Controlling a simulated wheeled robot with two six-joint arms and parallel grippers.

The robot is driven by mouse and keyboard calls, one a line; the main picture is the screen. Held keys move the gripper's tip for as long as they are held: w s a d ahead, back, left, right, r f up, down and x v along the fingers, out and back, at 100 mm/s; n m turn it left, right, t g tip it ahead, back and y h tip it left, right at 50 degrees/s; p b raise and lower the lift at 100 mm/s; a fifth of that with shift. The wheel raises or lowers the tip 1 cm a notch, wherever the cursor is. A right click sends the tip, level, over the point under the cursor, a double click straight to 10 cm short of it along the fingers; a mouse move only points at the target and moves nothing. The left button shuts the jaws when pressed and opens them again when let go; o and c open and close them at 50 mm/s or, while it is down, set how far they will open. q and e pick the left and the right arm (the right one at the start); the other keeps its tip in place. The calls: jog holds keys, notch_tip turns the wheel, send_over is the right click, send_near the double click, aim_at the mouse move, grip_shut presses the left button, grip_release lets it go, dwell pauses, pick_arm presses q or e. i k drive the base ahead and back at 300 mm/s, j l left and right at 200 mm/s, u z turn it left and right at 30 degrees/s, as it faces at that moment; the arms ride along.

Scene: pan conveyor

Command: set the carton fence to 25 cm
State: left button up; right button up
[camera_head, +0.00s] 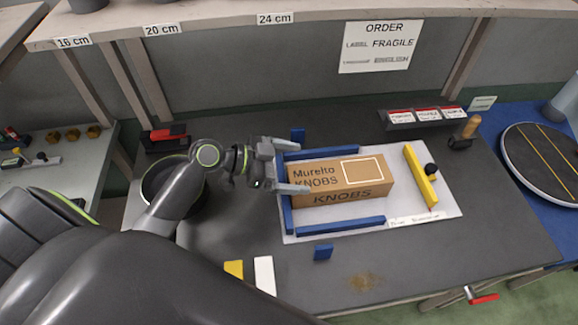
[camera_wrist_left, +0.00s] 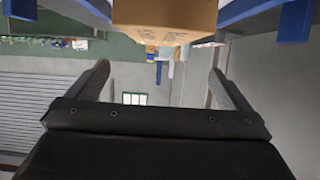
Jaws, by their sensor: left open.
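The yellow carton fence (camera_head: 420,177) stands across the right part of the white board (camera_head: 448,205), apart from the carton's right end. A black knob (camera_head: 431,169) sits on its right side. A printed strip (camera_head: 413,219) lies along the board's front edge near the fence foot; its marks are too small to read. The brown KNOBS carton (camera_head: 335,178) lies between blue rails (camera_head: 340,227). My left gripper (camera_head: 298,166) is open at the carton's left end, away from the fence. The carton (camera_wrist_left: 165,14) also shows at the top of the left wrist view. My right gripper is not in view.
A label rack (camera_head: 425,118) and a wooden-handled stamp (camera_head: 466,131) stand behind the fence. A round turntable (camera_head: 548,158) is at the far right. A blue block (camera_head: 323,252) and yellow and white pieces (camera_head: 264,275) lie in front. Table right of the board is clear.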

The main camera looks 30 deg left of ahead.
aim_at(423, 176)
jog(key=k+l, duration=0.3)
jog(key=k, duration=0.15)
jog(key=k+l, duration=0.3)
jog(key=k, duration=0.15)
jog(key=k+l, duration=0.3)
jog(key=k, duration=0.2)
